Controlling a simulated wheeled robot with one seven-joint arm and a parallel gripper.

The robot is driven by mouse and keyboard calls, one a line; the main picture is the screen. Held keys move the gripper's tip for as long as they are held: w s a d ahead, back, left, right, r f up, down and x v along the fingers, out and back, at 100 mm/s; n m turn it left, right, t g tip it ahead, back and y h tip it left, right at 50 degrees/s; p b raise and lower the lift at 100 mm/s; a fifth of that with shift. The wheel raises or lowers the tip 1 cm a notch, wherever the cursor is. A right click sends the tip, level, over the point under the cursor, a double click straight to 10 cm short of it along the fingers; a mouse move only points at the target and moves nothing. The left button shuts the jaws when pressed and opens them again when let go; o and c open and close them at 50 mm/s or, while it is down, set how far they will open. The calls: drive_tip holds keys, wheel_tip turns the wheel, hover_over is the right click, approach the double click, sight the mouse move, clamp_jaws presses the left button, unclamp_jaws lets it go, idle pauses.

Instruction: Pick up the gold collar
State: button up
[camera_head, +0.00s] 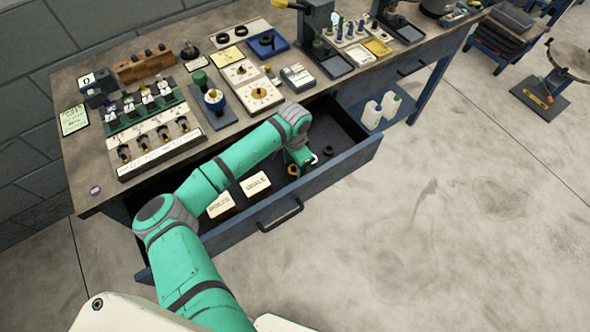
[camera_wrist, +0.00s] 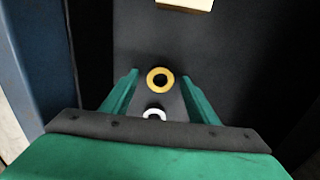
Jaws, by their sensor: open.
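The gold collar (camera_wrist: 149,79) is a flat gold ring with a dark hole. In the wrist view it lies on the dark drawer floor, hole facing up. My gripper (camera_wrist: 160,77) is open, and its two green fingers show on either side of the collar with gaps. I cannot tell how far above the floor the fingertips are. In the head view the collar (camera_head: 292,170) shows beside my gripper (camera_head: 299,163), low in the open drawer. A white ring (camera_wrist: 154,110) lies near the collar, closer to the palm, partly hidden by my gripper.
The drawer's front wall (camera_head: 340,168) and side walls stand close around my arm. Two labelled boxes (camera_head: 221,205) (camera_head: 256,184) sit in the drawer at left. A black ring (camera_head: 329,151) lies at right. The bench top (camera_head: 232,133) above is crowded with fixtures and tools.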

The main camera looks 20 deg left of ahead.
sight(294, 169)
drive_tip(key=shift+s+a, duration=0.1)
drive_tip(key=shift+a, duration=0.05)
drive_tip(key=c, duration=1.2)
wheel_tip(294, 169, up, 15)
idle(0.3)
